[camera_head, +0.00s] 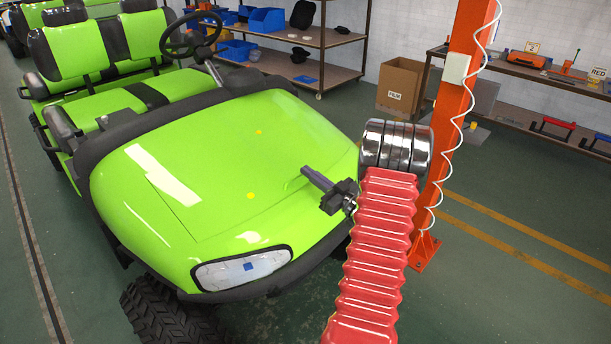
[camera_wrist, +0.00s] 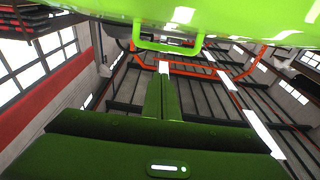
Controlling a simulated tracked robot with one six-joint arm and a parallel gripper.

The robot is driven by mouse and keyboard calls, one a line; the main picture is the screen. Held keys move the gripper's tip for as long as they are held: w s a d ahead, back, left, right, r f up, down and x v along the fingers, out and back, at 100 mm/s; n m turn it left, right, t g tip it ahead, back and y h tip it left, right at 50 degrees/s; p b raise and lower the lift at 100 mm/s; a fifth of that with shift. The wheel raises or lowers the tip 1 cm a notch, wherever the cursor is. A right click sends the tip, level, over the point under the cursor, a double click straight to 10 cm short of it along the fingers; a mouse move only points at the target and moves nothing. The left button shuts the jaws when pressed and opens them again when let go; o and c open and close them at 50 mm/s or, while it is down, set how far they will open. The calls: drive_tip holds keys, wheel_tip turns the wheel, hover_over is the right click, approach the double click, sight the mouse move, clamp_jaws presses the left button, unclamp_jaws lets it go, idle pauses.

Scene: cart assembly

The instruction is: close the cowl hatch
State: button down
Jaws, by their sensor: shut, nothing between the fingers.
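The green cowl (camera_head: 225,165) fills the middle of the head view. A thin seam marks a panel on it, and two small yellow dots lie on its surface. The panel looks close to flush; I cannot tell whether the hatch stands slightly raised. My gripper (camera_head: 304,170) is shut and empty, its dark fingers pointing left over the cowl's right side. I cannot tell whether they touch it. In the wrist view, my shut fingers (camera_wrist: 164,68) point up toward a glossy green body edge (camera_wrist: 230,12) with a green loop-like bar (camera_wrist: 167,46) below it.
An orange post (camera_head: 460,110) with a white coiled cable stands right of my arm. The cart's seats (camera_head: 75,50) and steering wheel (camera_head: 190,35) are behind the cowl. Shelves (camera_head: 310,38), a cardboard box (camera_head: 402,86) and a workbench (camera_head: 550,75) stand farther back. Floor at lower right is clear.

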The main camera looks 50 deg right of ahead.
drive_tip(key=s+f, duration=0.4)
drive_tip(key=s, duration=0.3)
drive_tip(key=shift+a, duration=0.1)
idle(0.4)
